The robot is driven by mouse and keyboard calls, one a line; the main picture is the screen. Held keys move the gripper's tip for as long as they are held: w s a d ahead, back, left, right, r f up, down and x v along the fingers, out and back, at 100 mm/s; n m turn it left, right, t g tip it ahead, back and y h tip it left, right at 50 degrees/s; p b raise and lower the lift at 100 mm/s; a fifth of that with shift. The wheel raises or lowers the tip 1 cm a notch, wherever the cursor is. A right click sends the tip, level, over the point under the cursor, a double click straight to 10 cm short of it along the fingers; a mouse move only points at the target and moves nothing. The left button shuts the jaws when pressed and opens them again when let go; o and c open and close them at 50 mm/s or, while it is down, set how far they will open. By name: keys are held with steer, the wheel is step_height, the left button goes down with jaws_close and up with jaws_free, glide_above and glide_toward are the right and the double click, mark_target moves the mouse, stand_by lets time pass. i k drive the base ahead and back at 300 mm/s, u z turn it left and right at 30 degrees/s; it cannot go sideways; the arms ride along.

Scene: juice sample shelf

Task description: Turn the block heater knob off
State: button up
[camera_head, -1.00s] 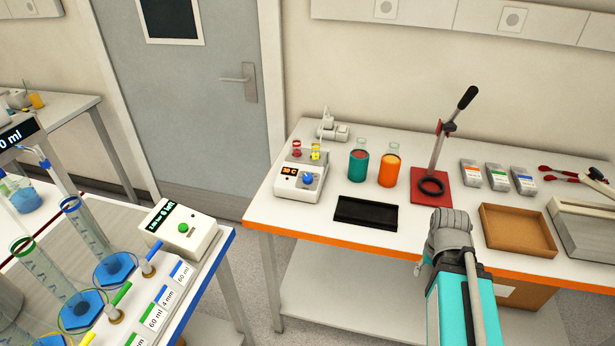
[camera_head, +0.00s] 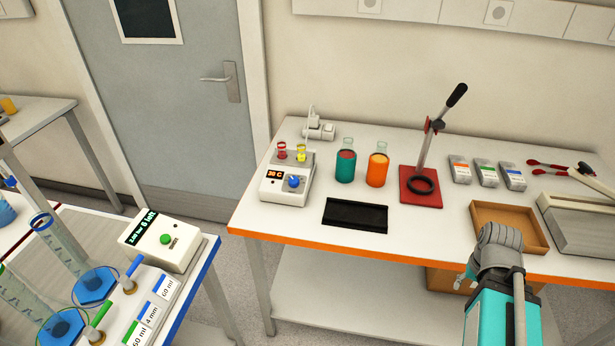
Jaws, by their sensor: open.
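The block heater (camera_head: 285,192) is a small white unit at the left end of the orange-edged table. Its dark display (camera_head: 275,174) reads 30 C in orange. Its blue knob (camera_head: 294,182) is on the front, right of the display; its pointer setting is too small to read. Two tubes, one red (camera_head: 282,151) and one yellow (camera_head: 301,153), stand in its top. My teal and grey arm shows at the lower right, well apart from the heater. My gripper's fingers are not visible.
A black mat (camera_head: 355,215) lies right of the heater, near the front edge. A red-based lever press (camera_head: 420,187) and a cardboard tray (camera_head: 510,224) are further right. A blue-edged bench (camera_head: 203,262) is at left.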

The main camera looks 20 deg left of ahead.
mark_target(293, 182)
steer(key=z, duration=0.2)
steer(key=k, duration=1.1)
steer(key=u, duration=0.75)
steer(key=i, duration=1)
